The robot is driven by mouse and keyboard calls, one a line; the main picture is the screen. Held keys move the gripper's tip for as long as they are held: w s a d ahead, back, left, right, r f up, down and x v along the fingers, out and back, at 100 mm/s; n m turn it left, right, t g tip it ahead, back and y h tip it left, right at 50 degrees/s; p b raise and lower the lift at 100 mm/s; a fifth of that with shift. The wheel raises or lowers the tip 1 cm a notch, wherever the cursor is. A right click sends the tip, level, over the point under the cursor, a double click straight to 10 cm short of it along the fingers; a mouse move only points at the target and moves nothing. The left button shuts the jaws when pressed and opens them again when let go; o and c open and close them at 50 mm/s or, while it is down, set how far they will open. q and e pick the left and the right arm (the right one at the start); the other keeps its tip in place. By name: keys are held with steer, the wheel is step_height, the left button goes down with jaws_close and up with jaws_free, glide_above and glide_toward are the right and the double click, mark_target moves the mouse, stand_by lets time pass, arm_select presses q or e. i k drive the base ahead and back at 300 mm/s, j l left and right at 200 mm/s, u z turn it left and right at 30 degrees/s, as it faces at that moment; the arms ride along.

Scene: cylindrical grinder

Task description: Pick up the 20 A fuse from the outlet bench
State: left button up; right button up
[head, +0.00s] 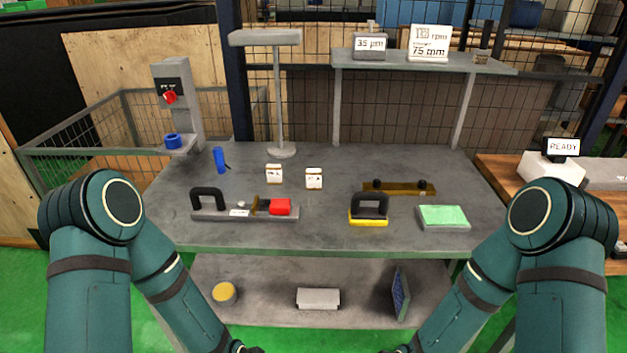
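Two small cream blocks with dark printed labels stand upright side by side on the grey bench (340,231). They look like the fuses: a left block (274,174) and a right block (314,179). Their print is too small to tell which is 20 A. Both stand clear of other things, behind the red-ended tool. My two arms reach down in front of the bench. Only dark bits of my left gripper (246,349) and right gripper (398,349) show at the bottom edge, well below and in front of the blocks. Their fingers are cut off.
A handled tool with a red block (280,207), a yellow-based handled block (368,211), a brown bar (398,188) and a green-topped pad (443,217) lie around the blocks. A blue cylinder (219,160) and a lamp-like stand (278,100) are behind left.

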mark_target(312, 175)
steer(key=i+j+z, duration=0.2)
steer(key=z, duration=0.15)
steer(key=i+j+z, duration=0.15)
steer(key=z, duration=0.2)
steer(key=i+j+z, duration=0.1)
steer(key=j+z, duration=0.25)
